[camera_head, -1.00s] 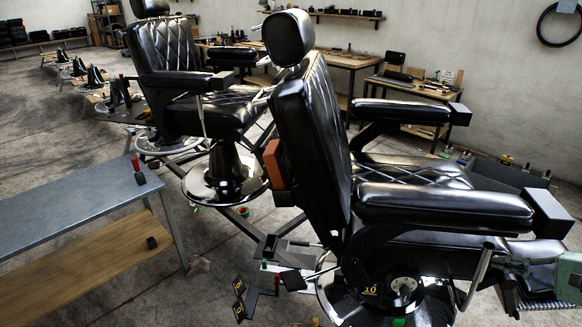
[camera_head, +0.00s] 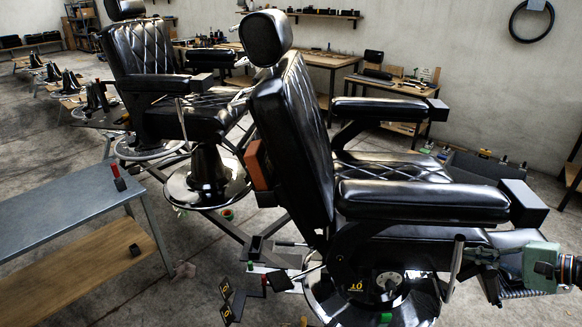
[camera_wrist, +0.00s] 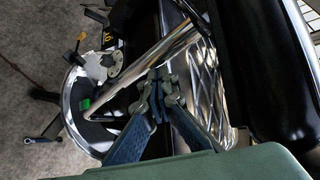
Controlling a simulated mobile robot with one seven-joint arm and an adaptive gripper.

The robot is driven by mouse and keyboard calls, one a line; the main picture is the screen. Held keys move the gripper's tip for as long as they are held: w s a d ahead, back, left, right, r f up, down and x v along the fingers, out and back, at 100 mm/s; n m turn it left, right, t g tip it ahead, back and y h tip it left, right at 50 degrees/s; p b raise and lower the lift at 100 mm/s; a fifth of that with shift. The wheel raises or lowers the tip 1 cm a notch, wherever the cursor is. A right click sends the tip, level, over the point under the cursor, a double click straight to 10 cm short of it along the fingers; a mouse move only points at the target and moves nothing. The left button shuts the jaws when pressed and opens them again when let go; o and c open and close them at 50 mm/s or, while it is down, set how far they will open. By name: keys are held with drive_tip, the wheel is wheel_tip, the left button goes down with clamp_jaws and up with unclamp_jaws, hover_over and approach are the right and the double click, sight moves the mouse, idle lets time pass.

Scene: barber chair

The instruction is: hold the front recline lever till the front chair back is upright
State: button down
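The front chair is black padded leather with a "10" label on its round base. Its back (camera_head: 290,150) leans back to the left in the head view, headrest (camera_head: 268,38) on top. The front recline lever (camera_head: 453,266) is a slanted chrome rod at the near side of the seat; the chrome rod also crosses the wrist view (camera_wrist: 160,52). My gripper (camera_head: 476,256) reaches in from the right, just right of the lever. In the wrist view its fingers (camera_wrist: 158,84) draw together beside the rod, with nothing visible between them. Whether they touch the rod is unclear.
A near armrest (camera_head: 420,201) juts out above my gripper. A second black chair (camera_head: 150,60) stands behind. A metal-topped bench (camera_head: 65,205) is at left. Small tools lie on the floor by the chair base. Work tables (camera_head: 395,88) line the back wall.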

drive_tip(key=shift+s+d+r, duration=0.1)
drive_tip(key=shift+d, duration=0.55)
drive_tip(key=shift+s+d+r, duration=0.1)
drive_tip(key=shift+d, duration=0.5)
idle(0.6)
idle(1.5)
drive_tip(key=shift+w+a+f+b, duration=0.15)
drive_tip(key=shift+a+b, duration=0.2)
drive_tip(key=shift+a, duration=0.75)
drive_tip(key=shift+d+b, duration=0.3)
drive_tip(key=shift+d, duration=0.8)
